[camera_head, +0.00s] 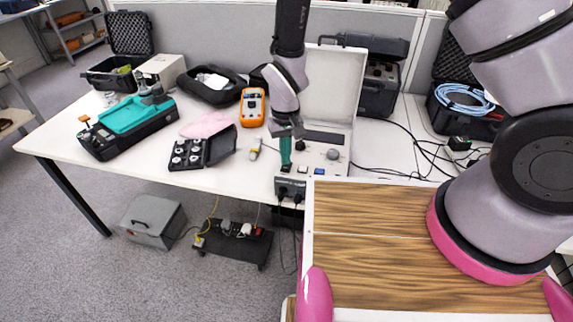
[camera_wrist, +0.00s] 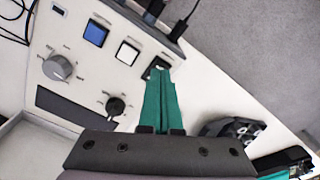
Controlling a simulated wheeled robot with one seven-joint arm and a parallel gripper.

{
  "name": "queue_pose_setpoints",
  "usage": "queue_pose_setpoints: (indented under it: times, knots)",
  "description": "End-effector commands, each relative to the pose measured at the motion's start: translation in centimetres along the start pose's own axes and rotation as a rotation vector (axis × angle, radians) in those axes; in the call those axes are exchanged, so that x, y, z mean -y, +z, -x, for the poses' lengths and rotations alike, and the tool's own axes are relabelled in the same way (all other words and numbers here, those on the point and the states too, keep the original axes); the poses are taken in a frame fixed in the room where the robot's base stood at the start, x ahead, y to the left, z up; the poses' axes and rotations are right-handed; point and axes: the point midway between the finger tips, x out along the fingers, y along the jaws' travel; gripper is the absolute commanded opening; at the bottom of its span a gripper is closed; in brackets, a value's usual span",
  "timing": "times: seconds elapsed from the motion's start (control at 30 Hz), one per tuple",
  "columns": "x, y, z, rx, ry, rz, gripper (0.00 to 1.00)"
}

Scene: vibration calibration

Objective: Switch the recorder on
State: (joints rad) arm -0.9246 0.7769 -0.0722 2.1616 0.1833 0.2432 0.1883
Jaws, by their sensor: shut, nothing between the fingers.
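The recorder appears to be the light grey case with an open white lid (camera_head: 338,88) and a control panel (camera_head: 316,160). In the wrist view the panel (camera_wrist: 85,75) carries a blue square switch (camera_wrist: 95,33), a white square switch (camera_wrist: 127,52) and a dark switch (camera_wrist: 152,68) in a row, plus a grey knob (camera_wrist: 58,68) and a black knob (camera_wrist: 116,104). My gripper (camera_head: 286,166) has green fingers, shut and empty, pointing down. In the wrist view its fingertips (camera_wrist: 160,72) are at the dark switch and partly hide it; I cannot tell whether they touch it.
Black plugs (camera_head: 290,188) sit at the panel's front edge. Left of the recorder are a small yellow-and-white sensor (camera_head: 255,149), an orange meter (camera_head: 252,107) and an open black weight case (camera_head: 205,150). Cables (camera_head: 400,172) lie to the right. A wooden top (camera_head: 375,255) is in front.

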Motion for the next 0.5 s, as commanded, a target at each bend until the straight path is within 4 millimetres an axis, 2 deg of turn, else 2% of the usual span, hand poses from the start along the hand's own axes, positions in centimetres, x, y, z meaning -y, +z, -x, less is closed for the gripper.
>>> queue_pose_setpoints:
  times: [0.5]
  knots:
    - [0.00, 0.00, -0.61, 0.001, 0.000, 0.000, 0.00]
